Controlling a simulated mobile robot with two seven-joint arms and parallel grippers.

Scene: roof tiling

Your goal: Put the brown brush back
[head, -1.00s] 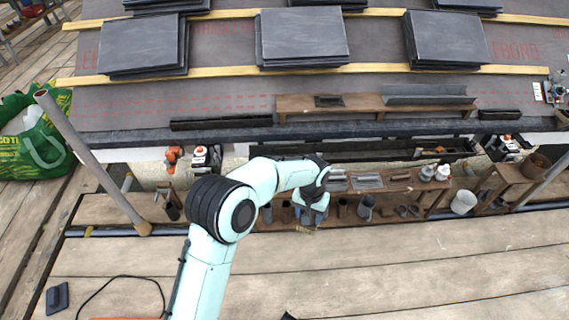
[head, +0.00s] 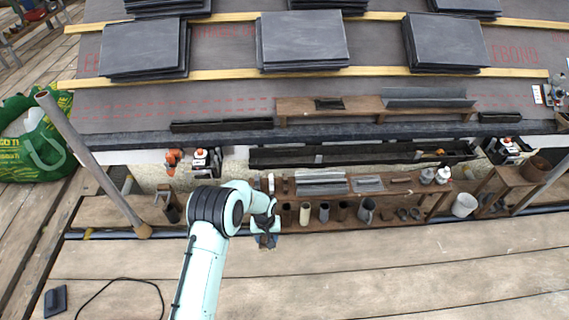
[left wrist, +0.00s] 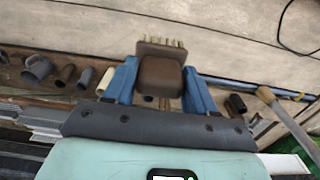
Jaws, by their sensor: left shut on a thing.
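The brown brush (left wrist: 160,75) is between the two blue fingers of my left gripper (left wrist: 160,92) in the left wrist view, with its pale bristles pointing away from the wrist. My left gripper (head: 266,240) is shut on it. In the head view the gripper hangs in front of the low wooden shelf (head: 335,222), near its left end, and the brush is small and hard to make out there. My right gripper is not in view.
Several cups and tubes, including a grey jug (head: 366,211), stand along the shelf. A white bucket (head: 464,204) is farther right. A slanted pole (head: 92,163) stands at left, by a green bag (head: 36,150). The plank floor (head: 400,270) in front is mostly clear.

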